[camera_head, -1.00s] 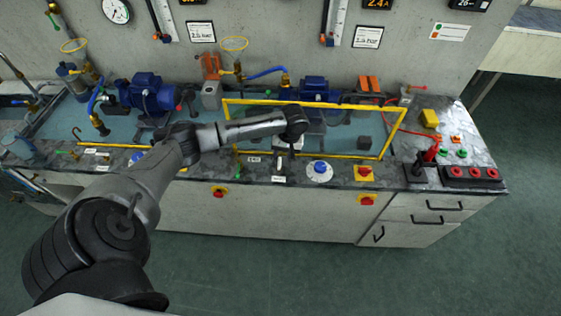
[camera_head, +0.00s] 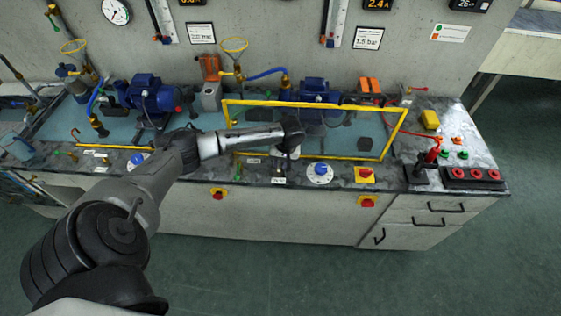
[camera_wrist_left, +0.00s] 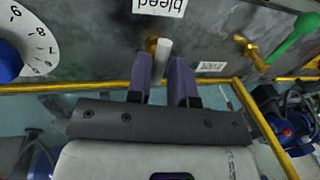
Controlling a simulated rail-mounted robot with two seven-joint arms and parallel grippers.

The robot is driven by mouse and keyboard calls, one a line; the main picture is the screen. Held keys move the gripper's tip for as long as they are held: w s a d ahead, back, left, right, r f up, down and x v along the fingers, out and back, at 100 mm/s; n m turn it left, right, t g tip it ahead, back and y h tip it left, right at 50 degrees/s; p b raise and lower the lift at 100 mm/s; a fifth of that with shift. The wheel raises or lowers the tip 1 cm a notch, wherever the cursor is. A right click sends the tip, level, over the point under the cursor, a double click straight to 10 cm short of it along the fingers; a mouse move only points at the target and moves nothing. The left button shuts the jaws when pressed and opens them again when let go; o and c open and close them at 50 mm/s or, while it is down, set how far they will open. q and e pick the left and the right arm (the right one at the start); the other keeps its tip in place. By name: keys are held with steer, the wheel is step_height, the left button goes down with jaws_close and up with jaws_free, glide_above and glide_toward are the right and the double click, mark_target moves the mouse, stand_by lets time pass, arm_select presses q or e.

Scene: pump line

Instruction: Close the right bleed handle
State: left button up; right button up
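The right bleed handle (camera_wrist_left: 164,54) is a pale grey lever on a brass valve in the left wrist view. In the head view my left gripper (camera_head: 286,153) is low over the front counter edge and mostly hides the handle. My right gripper is out of view.
A white dial with a blue knob (camera_head: 320,172) sits right of the gripper. A green-handled valve (camera_wrist_left: 292,38) is on the other side. A yellow frame (camera_head: 385,157) surrounds the pump area just behind. Red switches (camera_head: 365,172) stand farther right.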

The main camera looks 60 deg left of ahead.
arm_select(q)
jaws_close()
